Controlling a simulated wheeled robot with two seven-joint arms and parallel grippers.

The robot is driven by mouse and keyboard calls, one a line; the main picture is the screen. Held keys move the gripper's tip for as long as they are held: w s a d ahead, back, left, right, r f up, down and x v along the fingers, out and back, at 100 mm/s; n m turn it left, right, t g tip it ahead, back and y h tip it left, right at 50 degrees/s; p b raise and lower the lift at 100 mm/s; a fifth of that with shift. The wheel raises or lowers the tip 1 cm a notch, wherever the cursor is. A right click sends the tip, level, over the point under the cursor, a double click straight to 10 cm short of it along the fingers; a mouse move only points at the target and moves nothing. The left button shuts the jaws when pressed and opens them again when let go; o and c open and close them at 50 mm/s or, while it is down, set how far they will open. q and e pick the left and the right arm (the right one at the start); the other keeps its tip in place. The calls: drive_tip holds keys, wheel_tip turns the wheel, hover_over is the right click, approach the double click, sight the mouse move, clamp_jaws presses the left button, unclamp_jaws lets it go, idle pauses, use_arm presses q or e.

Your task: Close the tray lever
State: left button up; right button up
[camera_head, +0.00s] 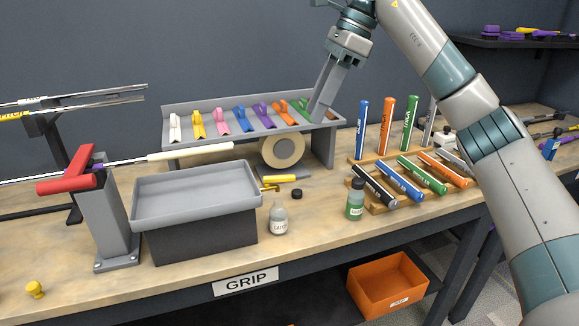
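The grey tray (196,197) sits on a dark box on the workbench, left of the middle. At its right edge is a small yellow lever (279,179), with a short yellow stub just below it at the tray side. Whether the lever is open or closed is hard to tell. My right gripper (318,108) reaches down from the upper right to the right end of the sloped rack, above and right of the lever and apart from it. Its fingers show nearly edge-on, so the gap is hidden. My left gripper is out of view.
A club is held in a red-topped vise (68,176), its white grip (190,152) above the tray. A clear bottle (279,219), black cap (297,193) and green bottle (356,200) stand nearby. A tape roll (282,151) sits beneath the rack (170,123). Upright grips (386,125) stand right.

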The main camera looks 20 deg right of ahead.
sight(285, 176)
drive_tip(key=p+x, duration=0.1)
drive_tip(key=x, duration=1.2)
drive_tip(key=shift+a+f+p, duration=0.1)
drive_tip(key=shift+f+p, duration=0.25)
drive_tip(key=shift+f, duration=0.05)
drive_tip(key=shift+a+f, duration=0.2)
drive_tip(key=shift+f, duration=0.3)
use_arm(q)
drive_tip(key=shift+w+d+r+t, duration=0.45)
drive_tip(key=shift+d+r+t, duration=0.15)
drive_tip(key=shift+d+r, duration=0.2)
use_arm(e)
drive_tip(key=shift+f, duration=0.15)
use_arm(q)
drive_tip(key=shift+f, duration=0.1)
use_arm(e)
clamp_jaws()
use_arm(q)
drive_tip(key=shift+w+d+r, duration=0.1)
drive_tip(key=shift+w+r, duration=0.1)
